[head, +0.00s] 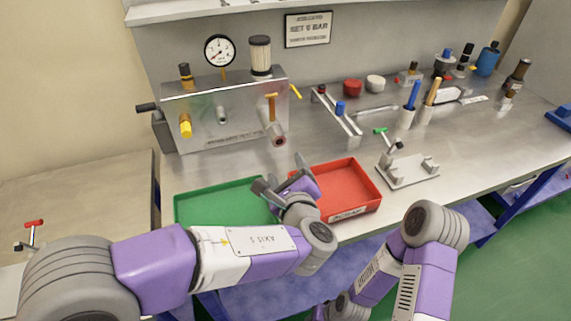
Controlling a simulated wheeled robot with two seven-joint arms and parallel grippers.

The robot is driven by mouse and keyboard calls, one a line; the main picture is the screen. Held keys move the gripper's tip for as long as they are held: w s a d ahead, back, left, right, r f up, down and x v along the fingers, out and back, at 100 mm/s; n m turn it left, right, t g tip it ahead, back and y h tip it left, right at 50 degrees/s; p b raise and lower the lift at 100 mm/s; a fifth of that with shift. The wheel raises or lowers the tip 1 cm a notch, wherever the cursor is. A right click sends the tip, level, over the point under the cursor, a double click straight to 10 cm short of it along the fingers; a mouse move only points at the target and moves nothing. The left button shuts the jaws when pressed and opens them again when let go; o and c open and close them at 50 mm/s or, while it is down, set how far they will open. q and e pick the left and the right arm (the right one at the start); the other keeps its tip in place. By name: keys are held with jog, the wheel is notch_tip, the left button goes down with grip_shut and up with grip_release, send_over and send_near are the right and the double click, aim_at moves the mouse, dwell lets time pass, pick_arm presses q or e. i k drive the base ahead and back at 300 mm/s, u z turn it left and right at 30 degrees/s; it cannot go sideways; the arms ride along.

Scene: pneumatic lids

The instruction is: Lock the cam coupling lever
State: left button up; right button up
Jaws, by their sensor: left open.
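A metal pneumatic panel (222,115) stands at the back left of the bench. On its right side an orange lever (271,105) stands roughly upright above a grey coupling (277,137) with a dark reddish open end. A small yellow lever (296,91) sticks out at the panel's right edge. I cannot tell from this view whether the coupling is locked. My left gripper (283,177) is open and looks empty, in front of and below the coupling, over the gap between the green and red trays. My right arm shows at the lower right, but its gripper is out of view.
A green tray (181,208) and a red tray (374,187) lie at the bench front. A fixture plate with a green-handled clamp (392,143) stands right of the red tray. A rail with a blue knob (341,108) stands behind.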

aim_at(271, 98)
jog(key=k, duration=1)
